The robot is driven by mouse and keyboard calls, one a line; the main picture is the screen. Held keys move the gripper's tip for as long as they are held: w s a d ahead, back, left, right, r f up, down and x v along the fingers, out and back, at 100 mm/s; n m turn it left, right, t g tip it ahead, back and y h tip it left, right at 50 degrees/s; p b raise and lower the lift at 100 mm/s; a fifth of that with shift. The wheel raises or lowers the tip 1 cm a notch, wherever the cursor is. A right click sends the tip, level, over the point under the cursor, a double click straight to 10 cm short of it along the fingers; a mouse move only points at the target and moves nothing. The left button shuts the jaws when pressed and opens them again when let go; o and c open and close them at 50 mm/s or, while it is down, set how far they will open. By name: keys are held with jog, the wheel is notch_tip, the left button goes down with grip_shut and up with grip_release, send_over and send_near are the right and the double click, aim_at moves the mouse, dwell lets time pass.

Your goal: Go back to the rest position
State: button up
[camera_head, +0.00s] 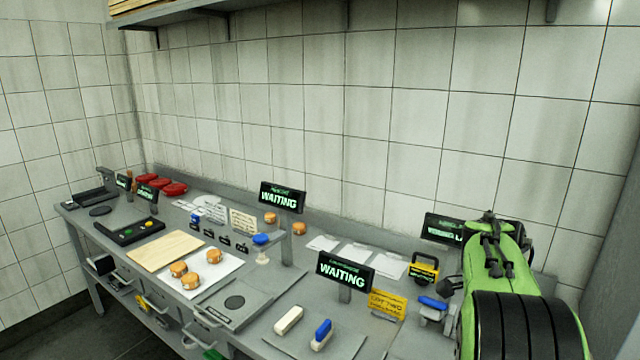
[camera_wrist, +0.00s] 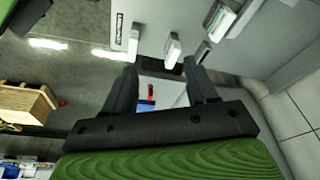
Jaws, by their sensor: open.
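My gripper (camera_wrist: 162,68) shows in the wrist view with its two dark fingers spread apart and nothing between them. It points over the edge of the workbench, with the floor on the left. In the head view my green arm is at the right, and whether the fingers show there I cannot tell. Orange cheese wheels (camera_head: 190,281) lie together on a white sheet (camera_head: 228,266) at the left middle of the bench. Two more orange wheels (camera_head: 270,217) sit farther back near the wall.
The grey bench (camera_head: 300,293) holds signs reading WAITING (camera_head: 345,271), a wooden board (camera_head: 165,250), a blue-topped stamp (camera_head: 321,334), a yellow card (camera_head: 387,304) and red items (camera_head: 172,188). A tiled wall stands behind. A wooden crate (camera_wrist: 25,102) is on the floor.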

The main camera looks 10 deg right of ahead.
jog(key=s+a+r+n+t, duration=0.2)
jog(key=a+n, duration=0.3)
jog(key=a, duration=0.2)
jog(key=s+a+r+n+t, duration=0.1)
jog(key=s+a+r+n, duration=0.1)
jog(key=s+a+n, duration=0.3)
jog(key=s+a+f+n+t+y, duration=0.1)
jog(key=s+a+n, duration=0.3)
jog(key=a, duration=0.3)
jog(key=s+a+f+n+t+y, duration=0.1)
jog(key=s+a+n+t, duration=0.1)
jog(key=s+a+n, duration=0.3)
jog(key=a+n, duration=0.2)
jog(key=shift+a+f+n, duration=0.15)
jog(key=shift+f+n, duration=0.15)
jog(key=shift+f, duration=0.1)
